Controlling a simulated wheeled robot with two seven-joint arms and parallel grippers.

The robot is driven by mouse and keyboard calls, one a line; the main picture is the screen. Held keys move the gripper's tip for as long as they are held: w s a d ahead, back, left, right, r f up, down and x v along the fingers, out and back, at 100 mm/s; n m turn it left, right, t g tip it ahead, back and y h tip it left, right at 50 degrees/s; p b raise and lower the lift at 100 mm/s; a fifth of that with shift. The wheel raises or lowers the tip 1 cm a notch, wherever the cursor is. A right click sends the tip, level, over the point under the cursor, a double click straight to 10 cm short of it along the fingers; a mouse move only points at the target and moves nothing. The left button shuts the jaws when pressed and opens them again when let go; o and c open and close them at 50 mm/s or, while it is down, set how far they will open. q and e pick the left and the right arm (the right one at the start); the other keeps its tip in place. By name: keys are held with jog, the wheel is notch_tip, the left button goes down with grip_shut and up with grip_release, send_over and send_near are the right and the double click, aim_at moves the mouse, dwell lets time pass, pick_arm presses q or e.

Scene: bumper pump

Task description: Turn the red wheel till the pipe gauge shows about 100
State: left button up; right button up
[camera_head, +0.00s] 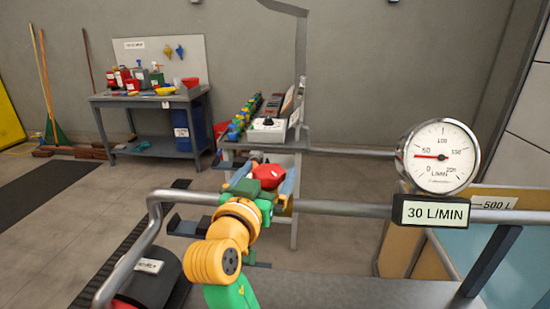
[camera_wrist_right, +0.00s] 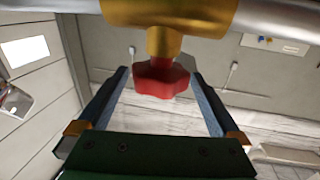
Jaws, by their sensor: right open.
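The red wheel (camera_head: 268,177) sits on a brass-coloured valve on the pipe; it shows in the right wrist view (camera_wrist_right: 160,78) just under the brass body (camera_wrist_right: 165,38). My right gripper (camera_head: 266,170) is open, with one finger on each side of the wheel. In the wrist view a gap shows between the wheel and each finger. The round pipe gauge (camera_head: 440,158) has its red needle pointing left, below the 50 mark. The plate under it (camera_head: 431,212) reads 30 L/MIN. My left gripper is out of view.
A grey pipe (camera_head: 340,208) runs across to a tank marked 500 L (camera_head: 495,203) at the right. Behind the wheel stands a bench with coloured parts (camera_head: 245,115). A workbench with bottles (camera_head: 150,97) is at the back left.

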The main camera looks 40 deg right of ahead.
aim_at(274, 165)
jog(key=x, duration=0.4)
jog(key=shift+d+f+p, duration=0.1)
jog(key=shift+p, duration=0.2)
jog(key=shift+c, duration=0.6)
jog(key=c, duration=1.1)
